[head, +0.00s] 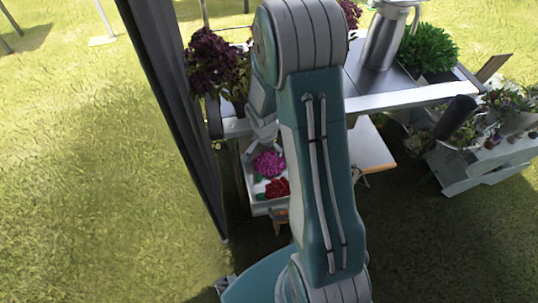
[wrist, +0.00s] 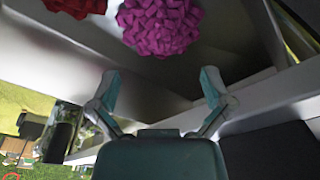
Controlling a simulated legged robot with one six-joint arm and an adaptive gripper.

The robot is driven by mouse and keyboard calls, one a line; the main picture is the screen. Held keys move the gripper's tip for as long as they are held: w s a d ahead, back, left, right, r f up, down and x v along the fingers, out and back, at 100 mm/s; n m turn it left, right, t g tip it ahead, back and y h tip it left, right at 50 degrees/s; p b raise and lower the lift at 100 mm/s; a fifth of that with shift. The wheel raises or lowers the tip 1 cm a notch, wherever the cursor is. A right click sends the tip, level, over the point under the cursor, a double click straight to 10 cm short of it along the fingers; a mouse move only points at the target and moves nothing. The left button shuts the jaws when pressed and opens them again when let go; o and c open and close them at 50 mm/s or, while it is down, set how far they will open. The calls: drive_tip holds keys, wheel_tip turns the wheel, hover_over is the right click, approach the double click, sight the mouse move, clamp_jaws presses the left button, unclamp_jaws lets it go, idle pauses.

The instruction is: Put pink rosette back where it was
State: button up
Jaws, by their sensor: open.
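The pink rosette (head: 269,164) lies in a pale tray (head: 262,208) below the table's left end. It also shows at the top of the wrist view (wrist: 160,26). A red rosette (head: 277,188) sits beside it, nearer the front; its edge shows at the top left of the wrist view (wrist: 76,6). My gripper (wrist: 160,82) is open and empty, its two fingers spread apart. The pink rosette is beyond the fingertips and apart from them. In the head view, my arm hides part of the tray and table.
A table (head: 410,96) above holds dark purple flowers (head: 212,58), a metal pitcher (head: 386,35) and a green plant (head: 428,48). A dark post (head: 175,110) stands close on the left. A planter stand (head: 480,160) is at right. Open grass lies at left.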

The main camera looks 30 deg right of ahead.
drive_tip(key=s+a+r+n+t, duration=0.1)
drive_tip(key=s+a+r+n, duration=0.2)
drive_tip(key=r, duration=0.7)
drive_tip(key=s+a+r+n+t, duration=0.1)
drive_tip(key=s+a+r+n, duration=0.15)
drive_tip(key=r, duration=0.75)
drive_tip(key=s+a+r+n+t, duration=0.1)
drive_tip(key=s+a+r+n, duration=0.2)
drive_tip(key=s+r, duration=0.2)
drive_tip(key=s+a+r+n+t+y, duration=0.1)
drive_tip(key=s+a+r+n, duration=0.2)
drive_tip(key=s+r, duration=0.2)
drive_tip(key=s, duration=0.3)
drive_tip(key=shift+a+n+t+y, duration=0.15)
drive_tip(key=shift+n+t+y, duration=0.15)
drive_tip(key=shift+n+t, duration=0.1)
